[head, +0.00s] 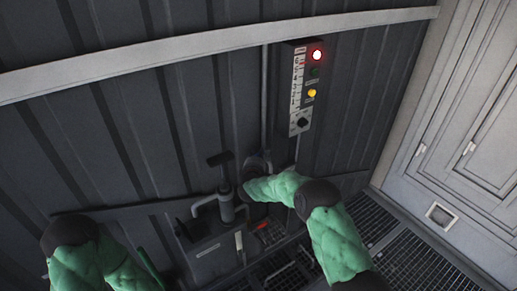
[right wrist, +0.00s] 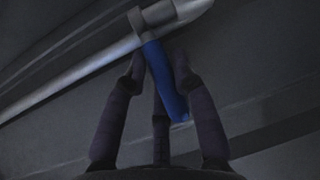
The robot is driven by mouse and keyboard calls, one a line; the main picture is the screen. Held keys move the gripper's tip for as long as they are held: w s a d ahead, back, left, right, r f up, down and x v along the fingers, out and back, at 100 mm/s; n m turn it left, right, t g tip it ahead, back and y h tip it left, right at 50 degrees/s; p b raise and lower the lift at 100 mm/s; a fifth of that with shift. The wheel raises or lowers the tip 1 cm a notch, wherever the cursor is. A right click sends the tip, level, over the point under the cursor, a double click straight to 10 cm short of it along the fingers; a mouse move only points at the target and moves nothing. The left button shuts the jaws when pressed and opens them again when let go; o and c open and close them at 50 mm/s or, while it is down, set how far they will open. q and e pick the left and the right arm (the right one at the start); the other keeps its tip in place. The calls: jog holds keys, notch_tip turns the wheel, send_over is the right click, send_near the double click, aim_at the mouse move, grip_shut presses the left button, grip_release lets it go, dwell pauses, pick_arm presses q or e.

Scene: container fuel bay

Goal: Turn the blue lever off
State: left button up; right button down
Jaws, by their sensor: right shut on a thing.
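The blue lever (right wrist: 163,82) shows in the right wrist view, hanging from a collar on a pale grey pipe (right wrist: 125,37) and slanting down to the right. My right gripper (right wrist: 158,68) has its dark fingers on both sides of the lever and is shut on it. In the head view my right gripper (head: 257,165) is a dark shape against the wall beside a thin vertical pipe; the lever is hidden there. My left arm shows at the lower left of the head view, but its gripper cannot be made out.
A control panel (head: 300,88) with a lit red lamp (head: 317,55), a yellow lamp (head: 312,93) and a black knob is on the corrugated wall above. A dark pump-like unit (head: 226,205) stands left of my right gripper. A white door (head: 462,130) is at right, grated floor (head: 410,265) below.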

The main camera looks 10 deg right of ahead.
jog(key=shift+w+a+r+m+h+p, duration=0.15)
jog(key=shift+w+r+m+h+p, duration=0.15)
jog(key=shift+r+m+h+p, duration=0.3)
jog(key=shift+f+h, duration=0.25)
jog(key=shift+h, duration=0.15)
jog(key=c, duration=1)
grip_release()
jog(key=shift+f+g, duration=0.15)
jog(key=shift+g, duration=0.15)
